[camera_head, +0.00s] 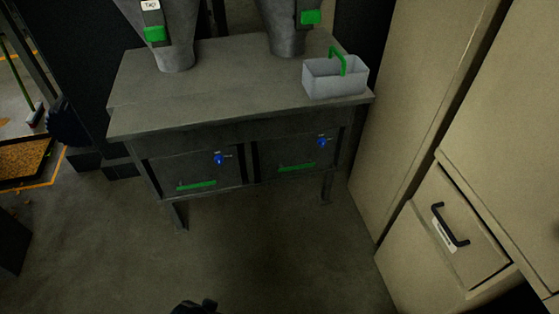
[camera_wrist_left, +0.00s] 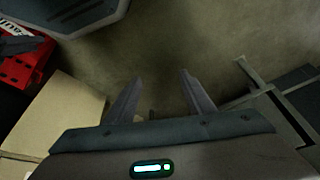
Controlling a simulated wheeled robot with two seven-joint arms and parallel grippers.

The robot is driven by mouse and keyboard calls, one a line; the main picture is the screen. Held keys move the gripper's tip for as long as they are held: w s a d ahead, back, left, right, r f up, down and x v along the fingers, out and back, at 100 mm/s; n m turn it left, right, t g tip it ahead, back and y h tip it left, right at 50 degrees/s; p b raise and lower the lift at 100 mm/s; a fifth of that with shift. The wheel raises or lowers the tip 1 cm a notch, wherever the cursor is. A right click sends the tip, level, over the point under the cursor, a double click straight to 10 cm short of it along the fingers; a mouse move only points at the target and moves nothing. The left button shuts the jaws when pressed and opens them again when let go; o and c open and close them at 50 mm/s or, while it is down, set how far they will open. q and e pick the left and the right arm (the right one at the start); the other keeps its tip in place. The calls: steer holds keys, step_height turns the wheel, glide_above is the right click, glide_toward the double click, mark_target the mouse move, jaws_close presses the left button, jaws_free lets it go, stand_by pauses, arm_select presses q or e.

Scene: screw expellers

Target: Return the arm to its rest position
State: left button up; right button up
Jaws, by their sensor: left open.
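My left gripper (camera_wrist_left: 160,78) shows in the left wrist view with its two fingers spread apart. Nothing is between them, and only bare floor shows beyond the tips. In the head view a small dark part of me pokes in at the bottom edge; I cannot tell which part it is. Neither arm shows clearly in the head view. My right gripper is not seen.
A dark bench (camera_head: 215,85) with two hoppers stands ahead. A grey box with a green handle (camera_head: 335,78) sits on its right end. Beige cabinets (camera_head: 450,240) line the right. A grain-filled tray (camera_head: 22,160) lies left. The floor (camera_head: 270,240) in front is clear.

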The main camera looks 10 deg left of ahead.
arm_select(q)
steer(key=s+f, duration=0.4)
steer(key=f, duration=0.9)
steer(key=s+d+f+t, duration=0.1)
steer(key=s+f, duration=0.3)
steer(key=f, duration=1)
steer(key=shift+s+d+f+m+h, duration=0.15)
steer(key=shift+s+f+m+h, duration=0.15)
steer(key=shift+h, duration=0.1)
steer(key=shift+r, duration=0.1)
steer(key=shift+c, duration=0.4)
